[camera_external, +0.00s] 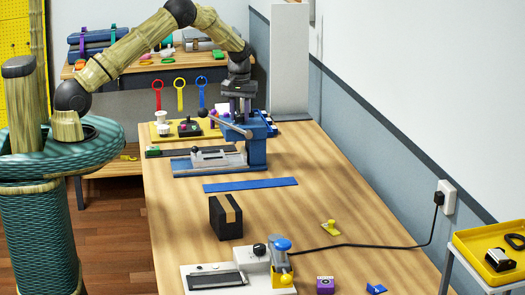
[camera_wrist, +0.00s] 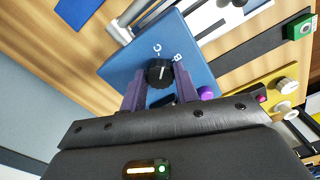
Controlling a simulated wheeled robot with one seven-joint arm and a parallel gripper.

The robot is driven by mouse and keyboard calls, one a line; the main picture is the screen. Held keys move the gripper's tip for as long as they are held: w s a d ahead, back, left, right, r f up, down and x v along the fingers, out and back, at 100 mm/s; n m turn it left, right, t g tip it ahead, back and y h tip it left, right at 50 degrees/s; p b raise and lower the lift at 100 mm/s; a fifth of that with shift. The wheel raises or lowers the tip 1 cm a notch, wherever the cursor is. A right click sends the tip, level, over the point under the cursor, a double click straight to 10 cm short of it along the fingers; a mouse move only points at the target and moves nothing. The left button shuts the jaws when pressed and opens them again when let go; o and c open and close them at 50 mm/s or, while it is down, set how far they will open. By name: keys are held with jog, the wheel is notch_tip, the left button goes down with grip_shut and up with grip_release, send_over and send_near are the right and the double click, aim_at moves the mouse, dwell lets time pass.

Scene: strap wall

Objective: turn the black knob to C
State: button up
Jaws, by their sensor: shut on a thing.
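The black knob (camera_wrist: 158,72) sits on the blue top face of a machine (camera_wrist: 122,66), in the wrist view. White letters C and B are printed beside it, with a short white mark near C. The knob has a small pale pointer line, which seems to face toward the letters; I cannot tell exactly which one. My gripper (camera_wrist: 160,80) has its two purple fingers on either side of the knob, shut on it. In the external view my gripper (camera_external: 240,103) reaches down onto the blue machine (camera_external: 257,150), and the knob is hidden there.
A lever with a ball end (camera_external: 228,124) sticks out left of the machine. A yellow board (camera_external: 160,137) with small parts lies behind it. A blue strip (camera_external: 250,185), a black box (camera_external: 225,216) and a white sealing device (camera_external: 205,270) stand nearer.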

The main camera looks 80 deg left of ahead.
aim_at(240, 116)
jog(key=shift+w+r+n, duration=0.15)
jog(key=shift+n, duration=0.95)
jog(key=o, duration=1)
jog(key=shift+c, duration=0.2)
notch_tip(240, 116, up, 17)
jog(key=b, duration=0.3)
jog(key=shift+r, duration=0.15)
